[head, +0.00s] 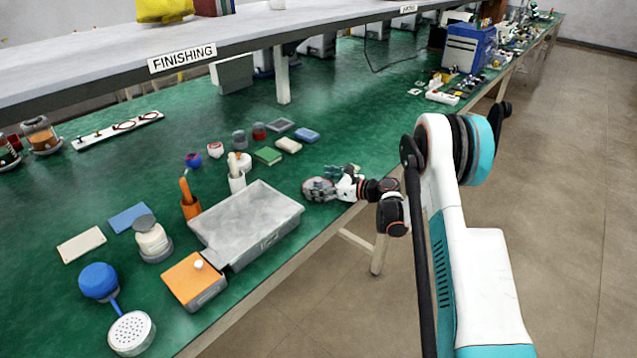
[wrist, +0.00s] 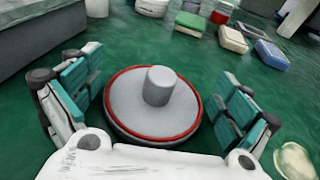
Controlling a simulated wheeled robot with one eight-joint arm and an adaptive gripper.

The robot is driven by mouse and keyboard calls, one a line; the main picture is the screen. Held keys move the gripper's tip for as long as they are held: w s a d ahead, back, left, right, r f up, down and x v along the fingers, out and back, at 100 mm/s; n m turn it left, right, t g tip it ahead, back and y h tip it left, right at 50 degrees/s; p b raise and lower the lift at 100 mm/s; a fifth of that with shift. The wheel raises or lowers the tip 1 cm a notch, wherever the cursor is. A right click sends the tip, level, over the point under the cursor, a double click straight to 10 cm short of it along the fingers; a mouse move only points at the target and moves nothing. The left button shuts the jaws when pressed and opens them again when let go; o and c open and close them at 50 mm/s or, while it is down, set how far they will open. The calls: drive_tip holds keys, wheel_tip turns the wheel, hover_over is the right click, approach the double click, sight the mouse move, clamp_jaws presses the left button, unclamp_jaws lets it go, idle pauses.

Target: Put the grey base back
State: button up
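The grey base (wrist: 125,108) is a round disc with a red ring around its rim and a short grey knob in the middle. In the wrist view it sits between the two teal fingers of my gripper (wrist: 158,95), with green surface showing between it and each finger. My gripper is open around it, not visibly touching it. In the head view the base (head: 317,189) is at the table's front edge, just left of my gripper (head: 343,185). Whether it rests on the table or slightly above is hard to tell.
Beyond are a green block (head: 267,156), a cream block (head: 288,145) and a blue block (head: 307,134). A white canister on a grey base (head: 152,240) stands further left.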

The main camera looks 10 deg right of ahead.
idle(0.3)
drive_tip(key=shift+r, duration=0.15)
drive_tip(key=p+v, duration=0.4)
drive_tip(key=v, duration=0.6)
drive_tip(key=shift+s+d+r, duration=0.15)
drive_tip(key=shift+d, duration=0.05)
drive_tip(key=shift+v, duration=0.75)
